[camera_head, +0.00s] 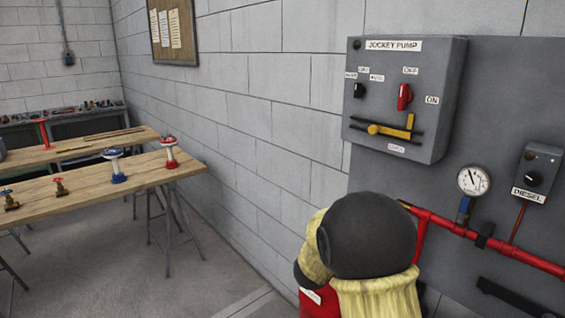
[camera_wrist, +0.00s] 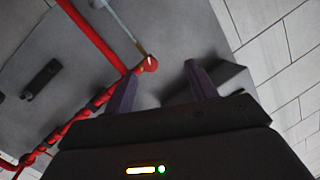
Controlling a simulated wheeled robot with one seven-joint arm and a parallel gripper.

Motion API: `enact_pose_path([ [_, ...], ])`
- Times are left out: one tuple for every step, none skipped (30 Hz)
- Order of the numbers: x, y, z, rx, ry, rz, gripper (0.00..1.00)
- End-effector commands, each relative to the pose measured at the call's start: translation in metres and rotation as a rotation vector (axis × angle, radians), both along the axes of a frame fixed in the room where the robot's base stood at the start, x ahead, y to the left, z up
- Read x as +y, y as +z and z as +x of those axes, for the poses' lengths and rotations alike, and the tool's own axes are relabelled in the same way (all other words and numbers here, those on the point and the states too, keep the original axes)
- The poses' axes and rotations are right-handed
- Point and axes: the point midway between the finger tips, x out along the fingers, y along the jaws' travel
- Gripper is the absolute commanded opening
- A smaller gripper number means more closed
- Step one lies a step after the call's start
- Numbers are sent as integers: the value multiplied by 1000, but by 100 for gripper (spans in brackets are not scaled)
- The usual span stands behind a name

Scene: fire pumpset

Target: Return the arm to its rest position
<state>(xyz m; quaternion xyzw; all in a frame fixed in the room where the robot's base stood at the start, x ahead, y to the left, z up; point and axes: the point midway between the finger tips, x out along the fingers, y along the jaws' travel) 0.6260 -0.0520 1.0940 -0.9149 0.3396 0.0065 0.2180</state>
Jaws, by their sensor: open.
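My gripper (camera_wrist: 162,75) shows in the wrist view with its two dark fingers apart and nothing between them. Beyond the fingers is a grey panel with red pipes (camera_wrist: 95,40), and a red pipe end (camera_wrist: 149,63) appears close to the left fingertip in the picture. I cannot tell whether they touch. In the head view, my arm (camera_head: 368,240), with a dark rounded joint and yellow covering, stands at the bottom centre in front of the wall. The gripper itself is hidden in that view.
A jockey pump box (camera_head: 405,98) is on the wall at upper right. A gauge (camera_head: 473,180), a diesel box (camera_head: 537,172) and a red pipe (camera_head: 490,245) are below it. Wooden tables (camera_head: 90,196) with several valves stand left. Floor (camera_head: 190,270) between is clear.

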Motion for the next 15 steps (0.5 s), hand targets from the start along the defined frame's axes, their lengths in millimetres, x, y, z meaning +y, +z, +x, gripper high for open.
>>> enact_pose_path([
  [4, 7, -3, 44, 65, 23, 57],
  [9, 6, -5, 76, 110, 36, 57],
  [14, 5, -8, 121, 169, 51, 57],
  [19, 3, -12, 157, 212, 64, 57],
  [24, 2, -16, 191, 254, 74, 57],
  [30, 0, -23, 241, 309, 86, 57],
  [35, -2, -29, 280, 349, 95, 57],
  [39, -3, -37, 318, 388, 103, 57],
  [44, -6, -47, 373, 438, 112, 57],
  [48, -8, -56, 414, 476, 117, 57],
  [52, -10, -65, 458, 512, 122, 57],
  [56, -13, -79, 517, 558, 127, 57],
  [59, -14, -90, 560, 591, 129, 57],
  [61, -17, -102, 608, 622, 132, 57],
  [64, -19, -118, 670, 662, 133, 57],
])
